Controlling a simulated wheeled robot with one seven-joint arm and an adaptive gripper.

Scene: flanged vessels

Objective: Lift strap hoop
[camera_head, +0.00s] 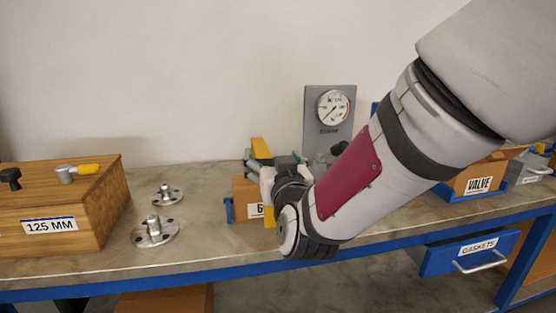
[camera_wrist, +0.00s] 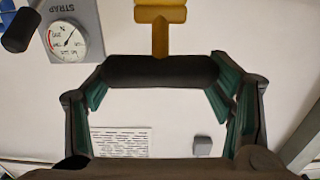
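In the wrist view a dark, thick crossbar (camera_wrist: 160,71) with a yellow stem and block (camera_wrist: 161,30) lies between the fingertips of my gripper (camera_wrist: 160,80); I cannot tell whether it is the strap hoop. The teal finger pads stand wide apart, one at each end of the bar; contact is unclear. In the head view my gripper (camera_head: 262,156) is over the front of an orange box (camera_head: 242,194), with a yellow piece (camera_head: 260,147) between the teal fingers. My arm's end hides much of this spot. A grey gauge panel (camera_head: 312,102) stands behind; its label reads STRAP in the wrist view (camera_wrist: 88,15).
A wooden 125 MM box (camera_head: 80,196) and two metal flanges (camera_head: 155,231) (camera_head: 168,195) stand on the bench to the left. A VALVE box (camera_head: 478,183) stands right, above a blue GASKETS drawer (camera_head: 447,258). Bench between flanges and orange box is clear.

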